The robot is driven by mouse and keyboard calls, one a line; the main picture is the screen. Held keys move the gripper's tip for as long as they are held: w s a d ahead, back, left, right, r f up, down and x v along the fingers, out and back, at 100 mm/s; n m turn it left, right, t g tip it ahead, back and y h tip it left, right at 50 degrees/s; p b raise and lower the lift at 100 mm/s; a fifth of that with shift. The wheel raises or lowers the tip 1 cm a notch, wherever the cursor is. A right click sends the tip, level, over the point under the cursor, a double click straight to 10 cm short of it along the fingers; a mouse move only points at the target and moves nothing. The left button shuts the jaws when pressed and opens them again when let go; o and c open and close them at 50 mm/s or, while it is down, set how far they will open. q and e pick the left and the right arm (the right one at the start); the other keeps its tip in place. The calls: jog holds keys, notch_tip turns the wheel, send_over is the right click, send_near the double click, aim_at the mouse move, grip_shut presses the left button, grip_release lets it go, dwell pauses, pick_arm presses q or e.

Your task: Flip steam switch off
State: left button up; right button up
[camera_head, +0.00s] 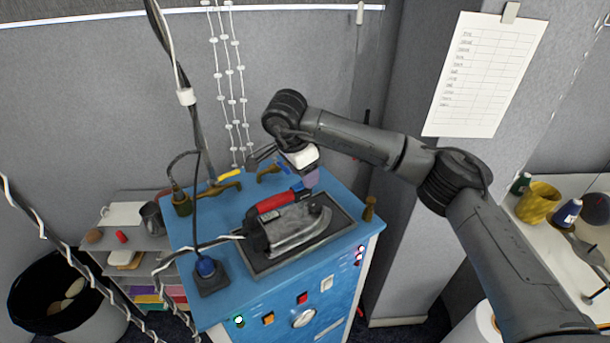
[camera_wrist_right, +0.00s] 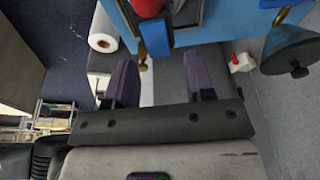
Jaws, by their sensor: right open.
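The blue steam station (camera_head: 205,225) stands in the middle of the head view. Its front panel carries an orange switch (camera_head: 268,319), a red switch (camera_head: 302,298) and a white switch (camera_head: 327,283); I cannot read which one is for steam. A lit green lamp (camera_head: 239,321) and a round gauge (camera_head: 303,317) are beside them. My right gripper (camera_head: 312,179) is above the back of the station's top, behind the iron and apart from the panel. In the right wrist view its two purple fingers (camera_wrist_right: 161,88) are apart with nothing between them. My left gripper is not in view.
An iron (camera_head: 295,228) with a red handle rests on a dark tray on top. A brass knob (camera_head: 370,208) stands at the top's right edge. Cables hang at left. A shelf (camera_head: 125,245) and black bin (camera_head: 62,295) are left; a white table (camera_head: 560,235) is right.

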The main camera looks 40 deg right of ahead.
jog(key=p+v, duration=0.1)
jog(key=v, duration=1.1)
jog(key=shift+r, duration=0.25)
